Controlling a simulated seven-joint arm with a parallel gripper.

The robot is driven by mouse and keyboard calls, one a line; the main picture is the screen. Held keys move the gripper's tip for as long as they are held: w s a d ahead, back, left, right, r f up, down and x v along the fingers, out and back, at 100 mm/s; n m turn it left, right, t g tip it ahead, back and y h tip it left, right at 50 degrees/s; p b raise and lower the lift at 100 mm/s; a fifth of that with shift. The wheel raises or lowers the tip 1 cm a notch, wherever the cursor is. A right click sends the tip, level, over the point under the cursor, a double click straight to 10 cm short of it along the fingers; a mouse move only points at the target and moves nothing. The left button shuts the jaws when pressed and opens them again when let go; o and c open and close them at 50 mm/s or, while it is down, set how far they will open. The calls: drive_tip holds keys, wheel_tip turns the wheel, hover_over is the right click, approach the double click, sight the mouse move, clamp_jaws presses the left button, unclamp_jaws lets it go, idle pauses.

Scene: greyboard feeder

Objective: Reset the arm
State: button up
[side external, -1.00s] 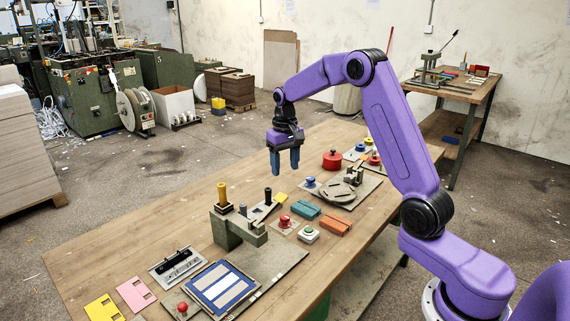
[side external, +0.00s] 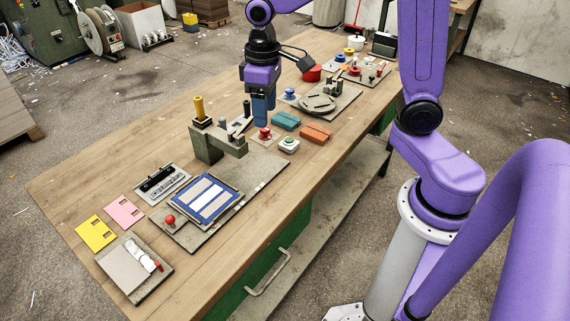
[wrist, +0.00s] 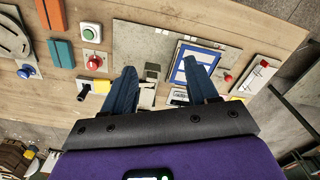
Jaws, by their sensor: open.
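My gripper (side external: 264,121) hangs above the wooden workbench, pointing down, with its blue fingers overlapping in the side view. It appears over the middle of the bench, near the grey bracket fixture (side external: 219,142) and the red button (side external: 264,133). I cannot tell its exact height. In the wrist view the two blue fingers (wrist: 160,68) are spread apart with nothing between them, so the gripper is open and empty. The purple arm is partly cut off at the top of the side view.
The workbench (side external: 100,197) holds a blue-framed panel (side external: 207,198), pink card (side external: 124,212), yellow card (side external: 96,233), teal block (side external: 286,121), orange block (side external: 316,133) and round grey fixture (side external: 318,103). The yellow-topped post (side external: 199,108) stands left of my gripper.

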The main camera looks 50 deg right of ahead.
drive_tip(key=s+f+n, duration=0.1)
drive_tip(key=s+n, duration=0.7)
drive_tip(key=s, duration=1.4)
drive_tip(key=shift+s+d+f, duration=0.15)
drive_tip(key=shift+s+d, duration=0.15)
